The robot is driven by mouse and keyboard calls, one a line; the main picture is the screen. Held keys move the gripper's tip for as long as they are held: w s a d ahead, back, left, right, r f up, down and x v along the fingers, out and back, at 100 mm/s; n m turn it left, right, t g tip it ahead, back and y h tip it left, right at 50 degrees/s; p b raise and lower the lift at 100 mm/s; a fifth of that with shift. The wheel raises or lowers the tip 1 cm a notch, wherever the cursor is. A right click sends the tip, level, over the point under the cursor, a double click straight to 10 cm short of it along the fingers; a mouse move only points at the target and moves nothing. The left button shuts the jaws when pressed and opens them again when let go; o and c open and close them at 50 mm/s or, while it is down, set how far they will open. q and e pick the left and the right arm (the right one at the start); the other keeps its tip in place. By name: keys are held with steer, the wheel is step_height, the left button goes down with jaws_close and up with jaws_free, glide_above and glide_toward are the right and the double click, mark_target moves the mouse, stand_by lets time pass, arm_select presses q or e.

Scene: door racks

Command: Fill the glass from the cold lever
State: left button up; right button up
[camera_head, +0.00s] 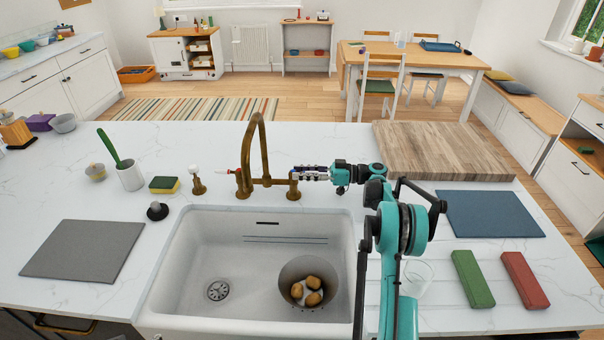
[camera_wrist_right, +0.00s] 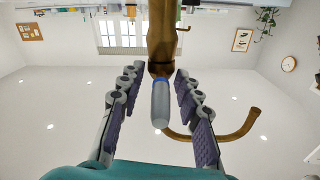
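The brass tap (camera_head: 262,150) stands behind the white sink, its spout arched above. Its left lever (camera_head: 229,171) has a red mark. The cold lever (camera_wrist_right: 160,104), grey with a blue ring, shows in the right wrist view; in the head view my gripper covers it. My right gripper (camera_head: 310,173) is at the tap's right side, and in the wrist view (camera_wrist_right: 158,105) its fingers are open on either side of the lever, with gaps visible. The clear glass (camera_head: 418,278) stands on the counter right of the sink, partly behind my right arm. My left gripper is not in view.
A grey bowl (camera_head: 291,268) with several potatoes sits in the sink (camera_head: 190,250), right of the drain. Green (camera_head: 472,279) and red (camera_head: 525,280) blocks, a blue mat (camera_head: 490,214) and a wooden board (camera_head: 440,150) lie to the right. The sink's left half is clear.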

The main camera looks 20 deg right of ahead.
jaws_close()
steer(key=shift+s+a+m+t+h+b, duration=0.2)
steer(key=shift+m+t+h+b, duration=0.1)
steer(key=shift+m+t+h, duration=0.85)
steer(key=shift+s+a+m+t+h+b, duration=0.25)
steer(key=shift+m+t+h+b, duration=0.1)
steer(key=shift+m+t+h, duration=0.8)
steer(key=shift+s+a+m+t+h+b, duration=0.2)
steer(key=shift+m+t+h+b, duration=0.1)
steer(key=shift+m+t+h, duration=0.75)
steer(key=shift+t, duration=0.35)
steer(key=shift+o, duration=1.6)
jaws_free()
